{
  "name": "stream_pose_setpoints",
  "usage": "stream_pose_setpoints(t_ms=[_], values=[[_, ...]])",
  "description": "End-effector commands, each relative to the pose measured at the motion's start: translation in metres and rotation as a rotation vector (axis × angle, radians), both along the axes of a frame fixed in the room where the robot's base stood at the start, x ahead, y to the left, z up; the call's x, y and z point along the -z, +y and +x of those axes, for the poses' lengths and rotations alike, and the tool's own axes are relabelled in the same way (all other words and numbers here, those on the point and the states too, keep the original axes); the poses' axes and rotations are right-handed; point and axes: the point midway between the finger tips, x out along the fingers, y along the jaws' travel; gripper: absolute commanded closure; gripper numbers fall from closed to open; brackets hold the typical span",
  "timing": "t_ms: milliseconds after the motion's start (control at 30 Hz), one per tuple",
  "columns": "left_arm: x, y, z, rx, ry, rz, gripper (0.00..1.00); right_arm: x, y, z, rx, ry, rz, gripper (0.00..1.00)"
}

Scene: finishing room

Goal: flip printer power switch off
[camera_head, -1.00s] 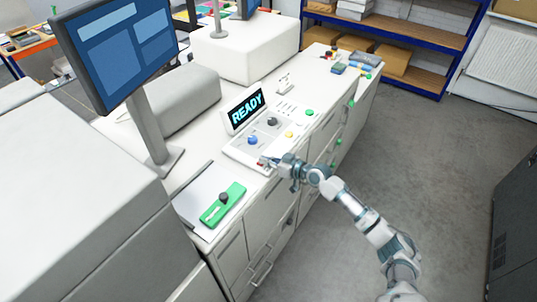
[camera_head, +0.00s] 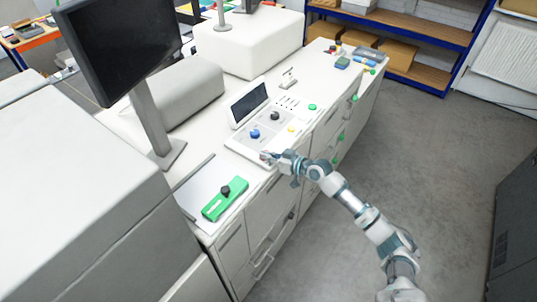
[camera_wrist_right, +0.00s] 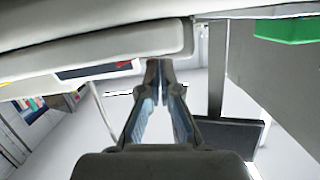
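The printer's control panel (camera_head: 258,140) lies on the white counter. It carries a blue knob (camera_head: 254,134), a black knob (camera_head: 275,116) and a small yellow button (camera_head: 291,129). Its tilted display (camera_head: 249,104) is dark. My right gripper (camera_head: 267,157) is at the panel's near front corner, where it hides most of a small reddish part; I cannot make out the switch's position. In the wrist view the right gripper's fingers (camera_wrist_right: 160,66) are together at the tips with nothing seen between them. My left gripper is not in view.
A large monitor (camera_head: 119,42) with a dark screen stands on the counter at left. A green block with a black knob (camera_head: 225,200) lies nearer me. Small items and a blue shelf (camera_head: 427,72) are at the back. The floor (camera_head: 420,140) at right is clear.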

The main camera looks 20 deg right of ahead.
Motion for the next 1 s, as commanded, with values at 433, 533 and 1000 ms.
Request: stream_pose_setpoints(t_ms=[433,533,1000], values=[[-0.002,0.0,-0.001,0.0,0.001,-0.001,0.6,-0.048,-0.037,-0.053,0.008,-0.022,0.002,1.0],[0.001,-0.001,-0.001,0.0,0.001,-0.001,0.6,-0.053,-0.044,-0.064,0.009,-0.021,0.002,1.0],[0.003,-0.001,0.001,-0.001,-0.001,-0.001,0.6,-0.06,-0.054,-0.075,0.008,-0.024,0.007,1.0]])
